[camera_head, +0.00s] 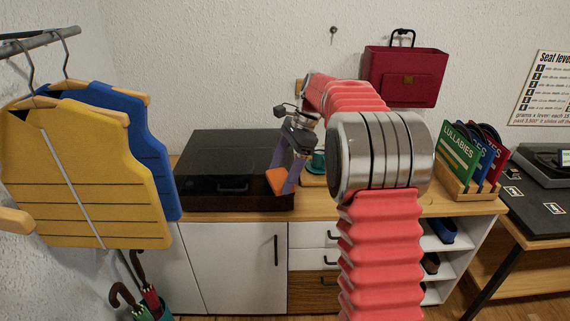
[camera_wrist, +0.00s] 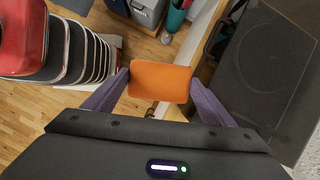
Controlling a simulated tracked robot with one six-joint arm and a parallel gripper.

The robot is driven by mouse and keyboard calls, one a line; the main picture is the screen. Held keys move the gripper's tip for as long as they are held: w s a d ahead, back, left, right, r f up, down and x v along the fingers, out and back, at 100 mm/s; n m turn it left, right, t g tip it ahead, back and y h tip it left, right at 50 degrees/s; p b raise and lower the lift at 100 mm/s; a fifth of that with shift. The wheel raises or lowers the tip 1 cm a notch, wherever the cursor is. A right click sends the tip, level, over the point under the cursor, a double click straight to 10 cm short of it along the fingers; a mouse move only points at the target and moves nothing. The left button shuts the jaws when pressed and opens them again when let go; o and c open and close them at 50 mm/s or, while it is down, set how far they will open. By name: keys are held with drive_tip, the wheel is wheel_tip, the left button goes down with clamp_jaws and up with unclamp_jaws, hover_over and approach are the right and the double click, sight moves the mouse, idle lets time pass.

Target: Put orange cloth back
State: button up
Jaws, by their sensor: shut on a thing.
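The orange cloth (camera_head: 276,181) is a small flat piece between the purple fingers of my gripper (camera_head: 287,178), in front of the right part of the dark box on the cabinet. In the wrist view the cloth (camera_wrist: 160,82) spans the gap between both fingertips (camera_wrist: 159,84), and its flat face shows. My gripper is shut on it and points downward. The wrist view shows floor and the cabinet edge beyond the cloth, so it appears held in the air.
A dark lidded record player (camera_head: 230,165) sits on the wooden cabinet top. A teal object (camera_head: 318,160) stands just right of my gripper, partly hidden by my arm. A wooden rack (camera_head: 462,191) of record sleeves is farther right. Yellow and blue vests (camera_head: 85,170) hang at left.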

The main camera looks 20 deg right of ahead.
drive_tip(key=s+a+f+n+g+h, duration=0.2)
drive_tip(key=a+f+n, duration=0.3)
drive_tip(key=f+n, duration=0.2)
drive_tip(key=s+a+f+n+g+h, duration=0.2)
drive_tip(key=a+f+n, duration=0.4)
drive_tip(key=n, duration=0.5)
drive_tip(key=shift+s+f+n+g+h, duration=0.3)
drive_tip(key=shift+s+f+g, duration=0.1)
drive_tip(key=shift+s+f, duration=0.2)
drive_tip(key=shift+a, duration=0.1)
